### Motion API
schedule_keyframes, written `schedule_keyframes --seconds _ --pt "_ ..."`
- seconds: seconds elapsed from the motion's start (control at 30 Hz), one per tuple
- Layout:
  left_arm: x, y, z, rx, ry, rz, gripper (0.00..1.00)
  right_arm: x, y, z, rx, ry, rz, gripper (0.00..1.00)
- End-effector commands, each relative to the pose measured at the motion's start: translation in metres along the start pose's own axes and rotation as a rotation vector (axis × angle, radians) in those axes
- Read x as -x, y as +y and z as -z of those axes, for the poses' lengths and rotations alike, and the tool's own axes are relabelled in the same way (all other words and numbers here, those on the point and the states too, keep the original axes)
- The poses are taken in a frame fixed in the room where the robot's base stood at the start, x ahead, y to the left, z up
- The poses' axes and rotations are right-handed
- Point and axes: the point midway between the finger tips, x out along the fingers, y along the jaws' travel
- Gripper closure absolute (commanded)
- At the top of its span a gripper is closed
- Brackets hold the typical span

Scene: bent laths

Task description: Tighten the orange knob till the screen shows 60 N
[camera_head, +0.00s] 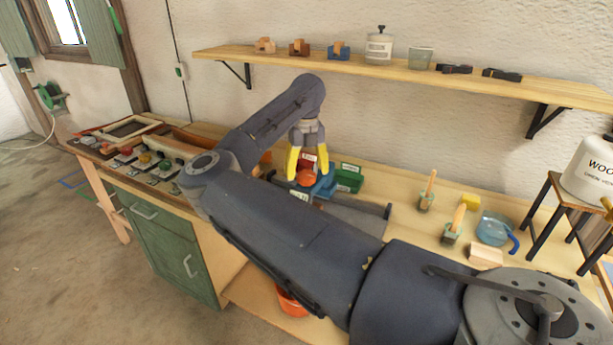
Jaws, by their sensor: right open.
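The orange knob (306,178) sits on a blue device (325,188) on the workbench, in the middle of the head view. My right gripper (308,174) points down over it, with its yellow fingers apart, one on each side of the knob in the picture. I cannot tell whether the fingers touch the knob. No screen reading can be made out, and my right arm hides part of the bench around the device.
A green box (349,178) stands just right of the device. Brushes in pots (426,199) and a blue-handled jar (494,229) stand further right. A wall shelf (300,63) holds planes and jars. A stool (548,210) carries a white bucket.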

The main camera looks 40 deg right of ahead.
Motion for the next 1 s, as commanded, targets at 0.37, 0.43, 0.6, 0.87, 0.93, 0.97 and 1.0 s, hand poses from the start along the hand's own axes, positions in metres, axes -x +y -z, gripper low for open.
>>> schedule_keyframes --seconds 0.37,0.43,0.6,0.87,0.93,0.97,1.0 --pt "0.0 0.0 0.0 0.0 0.0 0.0 0.56 -0.019 0.0 0.0 -0.001 0.0 0.0 0.27" --pt "0.0 0.0 0.0 0.0 0.0 0.0 0.56 -0.019 0.0 0.0 -0.001 0.0 0.0 0.27" --pt "0.0 0.0 0.0 0.0 0.0 0.0 0.56 -0.019 0.0 0.0 -0.001 0.0 0.0 0.27" --pt "0.0 0.0 0.0 0.0 0.0 0.0 0.56 -0.019 0.0 0.0 0.0 0.0 0.0 0.52" --pt "0.0 0.0 0.0 0.0 0.0 0.0 0.56 -0.019 0.0 0.0 0.0 0.0 0.0 0.6" --pt "0.0 0.0 0.0 0.0 0.0 0.0 0.56 -0.019 0.0 0.0 0.0 0.0 0.0 0.64" --pt "0.0 0.0 0.0 0.0 0.0 0.0 0.56 -0.019 0.0 0.0 0.0 0.0 0.0 0.69"
